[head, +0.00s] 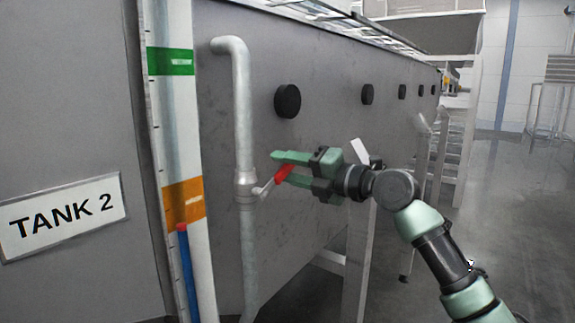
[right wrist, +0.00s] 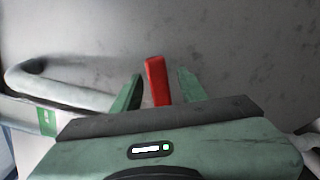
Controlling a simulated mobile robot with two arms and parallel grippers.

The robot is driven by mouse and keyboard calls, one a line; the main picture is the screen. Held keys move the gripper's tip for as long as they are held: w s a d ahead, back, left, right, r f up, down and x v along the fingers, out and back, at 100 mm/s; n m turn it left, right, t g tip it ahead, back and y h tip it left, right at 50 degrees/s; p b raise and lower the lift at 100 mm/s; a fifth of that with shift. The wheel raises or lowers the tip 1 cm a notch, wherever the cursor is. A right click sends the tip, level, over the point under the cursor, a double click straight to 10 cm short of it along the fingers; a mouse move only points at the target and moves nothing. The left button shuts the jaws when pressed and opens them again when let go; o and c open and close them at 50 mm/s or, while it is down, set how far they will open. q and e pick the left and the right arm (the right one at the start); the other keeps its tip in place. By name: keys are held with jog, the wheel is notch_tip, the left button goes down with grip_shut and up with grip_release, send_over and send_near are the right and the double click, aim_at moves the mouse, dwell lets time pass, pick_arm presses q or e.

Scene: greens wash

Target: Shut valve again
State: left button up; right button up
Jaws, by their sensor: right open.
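The valve (head: 245,186) sits on a grey vertical pipe (head: 243,120) at the tank wall. Its lever ends in a red handle (head: 284,174) and points out to the right and slightly up from the pipe. My right gripper (head: 282,168) is open, with its green fingers on either side of the red handle. In the right wrist view the red handle (right wrist: 157,80) stands between the two fingers (right wrist: 160,92), with a gap visible on the right side. My left gripper is not in view.
A gauge strip with green (head: 170,61) and orange (head: 184,204) bands and a blue column (head: 187,270) stands left of the pipe. A TANK 2 sign (head: 62,217) is at the far left. Round black knobs (head: 287,101) dot the tank wall. Open floor (head: 500,210) lies to the right.

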grip_shut()
dwell(1.4)
